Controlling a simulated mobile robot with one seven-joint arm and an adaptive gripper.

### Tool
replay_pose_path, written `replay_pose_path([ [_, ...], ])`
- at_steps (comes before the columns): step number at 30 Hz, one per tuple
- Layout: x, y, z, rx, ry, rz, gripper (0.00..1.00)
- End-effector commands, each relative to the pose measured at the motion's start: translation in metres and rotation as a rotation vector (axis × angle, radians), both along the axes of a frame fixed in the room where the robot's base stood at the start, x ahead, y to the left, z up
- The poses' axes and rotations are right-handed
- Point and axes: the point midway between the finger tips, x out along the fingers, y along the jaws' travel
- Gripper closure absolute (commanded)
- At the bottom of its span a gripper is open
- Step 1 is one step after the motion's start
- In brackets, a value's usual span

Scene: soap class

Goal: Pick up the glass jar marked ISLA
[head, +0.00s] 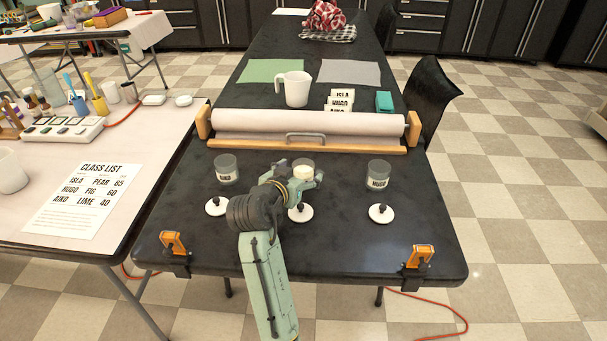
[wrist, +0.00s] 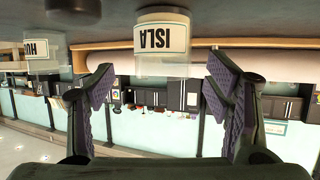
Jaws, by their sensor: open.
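The glass jar marked ISLA (wrist: 162,40) shows upside down at the top middle of the wrist view, its black lettering on a cream label. It lies between the lines of my fingers, with a gap on each side. In the head view it is the middle jar (head: 303,164) of three on the black table, partly hidden behind my gripper (head: 302,181). My gripper (wrist: 162,85) is open and empty, low in front of this jar; whether the fingertips reach beside the glass I cannot tell.
One jar (head: 227,170) stands left and another (head: 379,174) right, its label partly readable as HUGO in the wrist view (wrist: 40,49). White lids (head: 381,214) lie in front of the jars. A paper roll (head: 307,123) crosses behind. Orange clamps (head: 418,256) grip the front edge.

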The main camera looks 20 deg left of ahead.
Motion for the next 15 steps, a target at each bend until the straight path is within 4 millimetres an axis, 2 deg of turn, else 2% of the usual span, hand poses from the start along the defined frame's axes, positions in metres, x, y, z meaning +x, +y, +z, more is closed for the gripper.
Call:
replay_pose_path([
  [3,0.018,0.003,-0.003,-0.002,0.003,0.000,0.28],
  [7,0.032,0.002,-0.011,-0.001,0.001,0.000,0.28],
  [15,0.037,0.002,-0.014,0.000,0.000,0.001,0.28],
])
